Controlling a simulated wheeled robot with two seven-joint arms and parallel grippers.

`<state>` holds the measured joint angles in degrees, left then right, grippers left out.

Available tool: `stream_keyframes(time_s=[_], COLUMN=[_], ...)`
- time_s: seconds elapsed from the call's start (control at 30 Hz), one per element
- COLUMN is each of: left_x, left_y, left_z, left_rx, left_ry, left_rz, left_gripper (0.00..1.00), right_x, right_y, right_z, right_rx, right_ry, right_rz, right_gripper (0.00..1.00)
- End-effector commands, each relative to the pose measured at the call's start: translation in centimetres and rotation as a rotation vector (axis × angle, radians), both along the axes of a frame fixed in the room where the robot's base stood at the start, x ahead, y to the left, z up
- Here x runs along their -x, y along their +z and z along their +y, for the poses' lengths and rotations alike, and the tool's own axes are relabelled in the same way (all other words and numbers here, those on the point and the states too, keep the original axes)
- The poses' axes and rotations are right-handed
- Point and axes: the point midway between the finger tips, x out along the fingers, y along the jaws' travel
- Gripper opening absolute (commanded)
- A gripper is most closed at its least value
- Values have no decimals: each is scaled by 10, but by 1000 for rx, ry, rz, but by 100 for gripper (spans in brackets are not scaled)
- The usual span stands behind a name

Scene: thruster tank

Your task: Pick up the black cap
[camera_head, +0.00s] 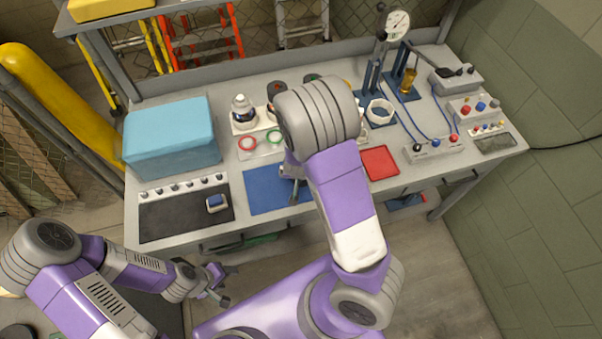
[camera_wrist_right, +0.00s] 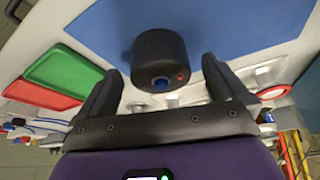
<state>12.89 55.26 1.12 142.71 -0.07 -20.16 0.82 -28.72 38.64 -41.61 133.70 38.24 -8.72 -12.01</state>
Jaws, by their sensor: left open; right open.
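In the right wrist view, the black cap (camera_wrist_right: 158,50) is a short, wide cylinder on its side or facing me, with a blue centre and a small red dot. It is at the blue mat's edge. My right gripper (camera_wrist_right: 161,78) is open, with one dark finger on either side and the cap just beyond and between the tips; no grip shows. In the head view my right arm hides the cap and most of the right gripper (camera_head: 291,178), which is over the blue mat (camera_head: 262,193). My left gripper (camera_head: 221,284) is open and empty, in front of the bench.
The grey bench holds a light-blue box (camera_head: 170,135), a black mat (camera_head: 165,218), a red tray (camera_head: 380,161), and a gauge stand (camera_head: 397,25) with wired modules at right. A green tray (camera_wrist_right: 62,72) shows in the right wrist view. A white bottle (camera_head: 243,110) stands behind.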

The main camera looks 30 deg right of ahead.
Motion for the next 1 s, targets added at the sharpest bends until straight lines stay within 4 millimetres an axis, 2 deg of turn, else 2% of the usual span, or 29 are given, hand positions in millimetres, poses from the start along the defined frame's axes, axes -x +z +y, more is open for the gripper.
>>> stream_keyframes(time_s=[0.03, 0.17, 0.47, 0.8, 1.0], left_x=[0, 0, 0, 0, 0], left_y=[-9, -15, -14, -14, -14], left_z=[0, 0, 0, 0, 0], left_rx=[0, 0, 0, 0, 0], left_ry=[0, 0, 0, 0, 0], left_rz=[0, 0, 0, 0, 0], left_gripper=[55, 55, 55, 55, 55], right_x=[-2, -7, -9, -8, -9], right_y=[-13, -25, -26, -26, -25], right_z=[-3, -6, -6, -6, -6], right_rx=[0, 2, 1, 0, 0], right_ry=[-3, -1, 2, 1, 1], right_rz=[1, 1, 0, 0, 0], right_gripper=[100, 100, 100, 50, 50])
